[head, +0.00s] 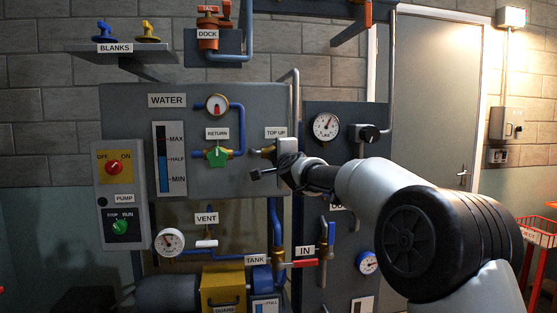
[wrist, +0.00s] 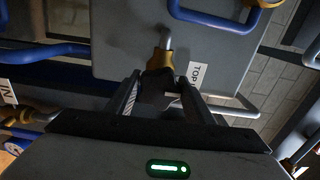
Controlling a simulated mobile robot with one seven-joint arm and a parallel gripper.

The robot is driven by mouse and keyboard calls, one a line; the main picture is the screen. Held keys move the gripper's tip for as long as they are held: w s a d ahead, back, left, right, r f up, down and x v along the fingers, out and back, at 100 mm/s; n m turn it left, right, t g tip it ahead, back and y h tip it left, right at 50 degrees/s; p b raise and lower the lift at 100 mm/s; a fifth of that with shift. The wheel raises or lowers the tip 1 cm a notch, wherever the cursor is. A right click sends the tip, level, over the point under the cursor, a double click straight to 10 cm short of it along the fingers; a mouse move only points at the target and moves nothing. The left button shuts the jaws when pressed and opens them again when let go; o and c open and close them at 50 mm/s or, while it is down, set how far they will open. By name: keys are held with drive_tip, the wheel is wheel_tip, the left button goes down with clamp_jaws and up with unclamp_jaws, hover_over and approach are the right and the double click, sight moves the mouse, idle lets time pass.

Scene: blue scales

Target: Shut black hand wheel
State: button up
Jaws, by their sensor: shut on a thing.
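My gripper (head: 264,163) reaches the brass TOP UP valve (head: 266,152) on the grey WATER panel. In the wrist view its two fingers (wrist: 159,92) stand on either side of a black hand wheel (wrist: 156,86) and are shut on it. The wheel sits on the brass valve body (wrist: 160,60), below a short metal pipe and left of the TOP UP label (wrist: 196,73). In the head view the gripper and its wrist hide the wheel.
A green RETURN handle (head: 217,155) is just left of my gripper. Below are the IN valve with a red lever (head: 304,263) and blue pipes.

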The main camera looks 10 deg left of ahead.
drive_tip(key=shift+m, duration=0.3)
drive_tip(key=o, duration=1)
drive_tip(key=shift+o, duration=0.2)
drive_tip(key=shift+s, duration=0.15)
drive_tip(key=shift+s+d+f+b, duration=0.1)
drive_tip(key=shift+s+d+b, duration=0.1)
drive_tip(key=shift+s+b, duration=0.15)
drive_tip(key=b+v, duration=0.4)
drive_tip(key=v, duration=1.2)
drive_tip(key=shift+s+b, duration=0.2)
drive_tip(key=shift+b, duration=0.1)
